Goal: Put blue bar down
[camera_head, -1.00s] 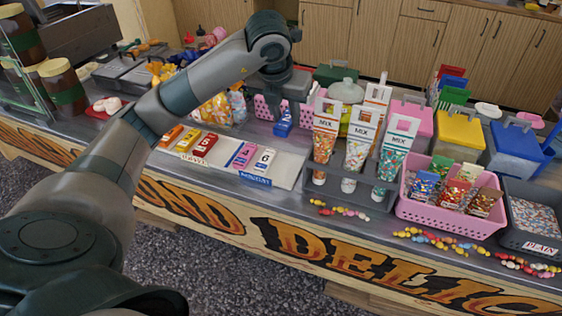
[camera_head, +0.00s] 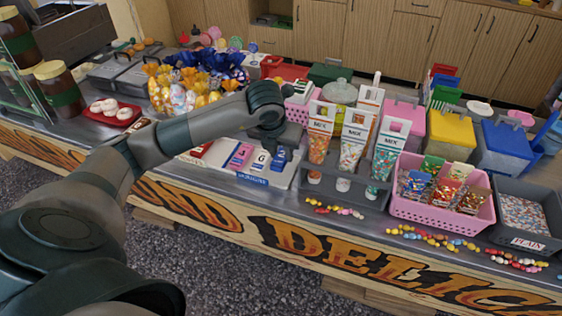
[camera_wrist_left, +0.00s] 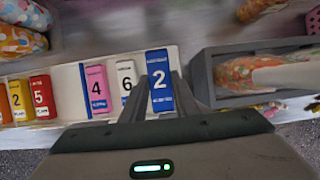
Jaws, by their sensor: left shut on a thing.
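The blue bar (camera_wrist_left: 159,82), marked with a 2, is between the fingers of my left gripper (camera_wrist_left: 166,92) in the left wrist view, and the fingers are shut on it. In the head view the blue bar (camera_head: 282,158) hangs below my left gripper (camera_head: 284,143), at the right end of the white tray (camera_head: 220,170). It is beside the white bar (camera_head: 262,159) marked 6, with a pink bar (camera_head: 240,155) further left. I cannot tell whether its underside touches the tray. My right gripper is not in view.
A grey rack (camera_head: 345,190) holding several MIX cones stands close to the right of the tray. A pink basket (camera_head: 440,213) of small packets is further right. Red, orange and yellow bars (camera_wrist_left: 20,99) lie at the tray's left. Bagged sweets (camera_head: 190,92) stand behind.

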